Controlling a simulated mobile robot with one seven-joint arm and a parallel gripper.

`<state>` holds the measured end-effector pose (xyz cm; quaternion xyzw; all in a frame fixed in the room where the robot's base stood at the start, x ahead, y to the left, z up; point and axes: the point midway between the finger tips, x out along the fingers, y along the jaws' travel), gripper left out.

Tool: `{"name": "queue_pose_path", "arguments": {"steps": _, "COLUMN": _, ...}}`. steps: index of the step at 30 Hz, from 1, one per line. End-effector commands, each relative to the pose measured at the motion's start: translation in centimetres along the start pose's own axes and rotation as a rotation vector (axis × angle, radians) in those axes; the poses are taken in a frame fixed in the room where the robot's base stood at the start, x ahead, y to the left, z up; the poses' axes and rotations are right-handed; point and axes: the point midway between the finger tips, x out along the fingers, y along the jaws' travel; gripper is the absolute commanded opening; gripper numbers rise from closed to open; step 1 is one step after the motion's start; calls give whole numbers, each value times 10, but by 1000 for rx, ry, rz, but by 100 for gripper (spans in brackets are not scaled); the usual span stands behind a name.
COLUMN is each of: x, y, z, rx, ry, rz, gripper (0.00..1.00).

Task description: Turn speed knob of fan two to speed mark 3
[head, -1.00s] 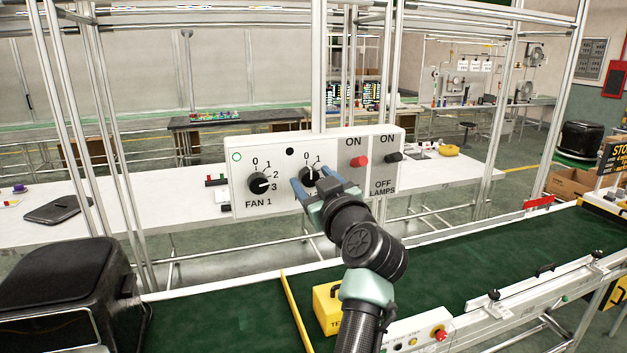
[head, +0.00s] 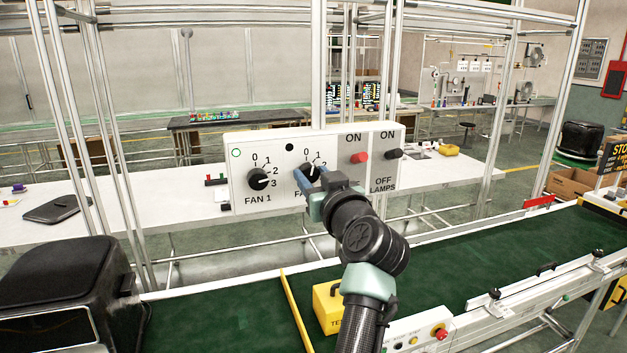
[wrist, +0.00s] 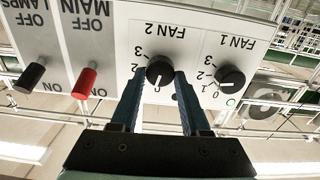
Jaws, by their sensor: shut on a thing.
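The white control panel (head: 331,190) stands beyond the conveyor. The black fan two knob (head: 314,170) is right of the fan one knob (head: 258,180). My gripper (head: 309,176) reaches it from the front right, its blue fingers on either side. In the upside-down wrist view, the fan two knob (wrist: 160,69) sits between the fingertips, and my gripper (wrist: 160,76) is shut on it. The knob's white line points up and slightly right on the panel, seemingly near mark 1. Marks 2 and 3 show in the wrist view; a finger hides part of the scale.
A red switch (head: 359,158) and a black lamps switch (head: 394,155) stick out right of the knob. Below are a green conveyor belt (head: 450,265) and a yellow box (head: 328,307). A dark machine (head: 65,285) stands at the left front.

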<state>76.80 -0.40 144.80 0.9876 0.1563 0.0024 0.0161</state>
Motion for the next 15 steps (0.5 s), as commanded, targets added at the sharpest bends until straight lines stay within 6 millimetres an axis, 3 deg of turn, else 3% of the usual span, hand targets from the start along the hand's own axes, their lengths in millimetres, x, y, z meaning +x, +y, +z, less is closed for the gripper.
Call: {"name": "queue_pose_path", "arguments": {"steps": 15, "x": 0, "y": 2, "z": 0, "rx": 488, "ry": 0, "rz": 0, "gripper": 0}}
